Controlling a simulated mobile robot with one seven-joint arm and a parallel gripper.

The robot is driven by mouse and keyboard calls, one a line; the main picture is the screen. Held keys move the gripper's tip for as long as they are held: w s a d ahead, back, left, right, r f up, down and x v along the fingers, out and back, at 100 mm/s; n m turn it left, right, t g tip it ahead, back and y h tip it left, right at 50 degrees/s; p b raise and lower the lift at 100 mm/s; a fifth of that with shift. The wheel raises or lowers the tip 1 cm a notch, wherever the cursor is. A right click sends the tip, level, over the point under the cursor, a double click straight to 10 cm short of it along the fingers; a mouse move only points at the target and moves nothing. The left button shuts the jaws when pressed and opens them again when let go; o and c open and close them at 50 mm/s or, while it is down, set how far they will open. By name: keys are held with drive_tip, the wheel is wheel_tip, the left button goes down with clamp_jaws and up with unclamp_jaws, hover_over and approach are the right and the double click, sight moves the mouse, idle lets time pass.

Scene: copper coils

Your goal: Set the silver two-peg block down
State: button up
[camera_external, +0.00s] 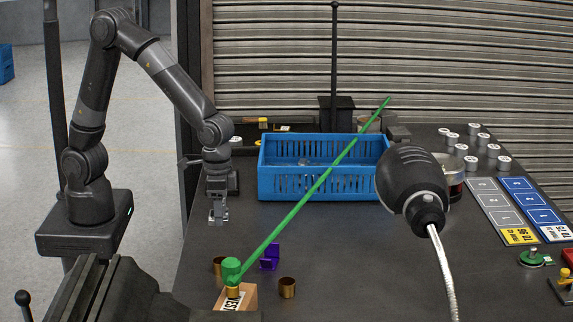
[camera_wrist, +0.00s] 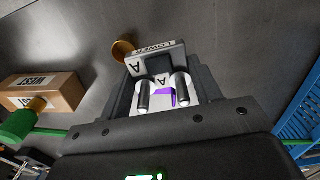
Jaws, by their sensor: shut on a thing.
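My gripper (camera_external: 218,205) points down over the left part of the dark table, shut on the silver two-peg block (camera_external: 218,216). In the wrist view the block (camera_wrist: 158,64) sits between the fingers, with white labels reading "LOWER" and "A".
A blue crate (camera_external: 322,184) stands right of my gripper. A wooden block marked "WEST" (camera_external: 250,297) carries a green rod (camera_external: 318,187) slanting up over the crate. A purple piece (camera_external: 270,257) and a copper coil (camera_external: 288,288) stand near it. A dark lamp head (camera_external: 408,178) hangs right.

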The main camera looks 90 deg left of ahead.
drive_tip(key=w+a+f, duration=0.2)
drive_tip(key=w+a, duration=0.1)
drive_tip(key=w, duration=0.1)
drive_tip(key=w+a+f, duration=0.2)
drive_tip(key=w+a, duration=0.1)
drive_tip(key=w, duration=0.2)
drive_tip(key=w+a+f, duration=0.3)
drive_tip(key=w, duration=0.2)
drive_tip(key=shift+w+a, duration=0.1)
drive_tip(key=shift+w, duration=0.15)
drive_tip(key=shift+w+a+f, duration=0.1)
drive_tip(key=shift+f, duration=2)
drive_tip(key=shift+f, duration=0.1)
drive_tip(key=o, duration=1.3)
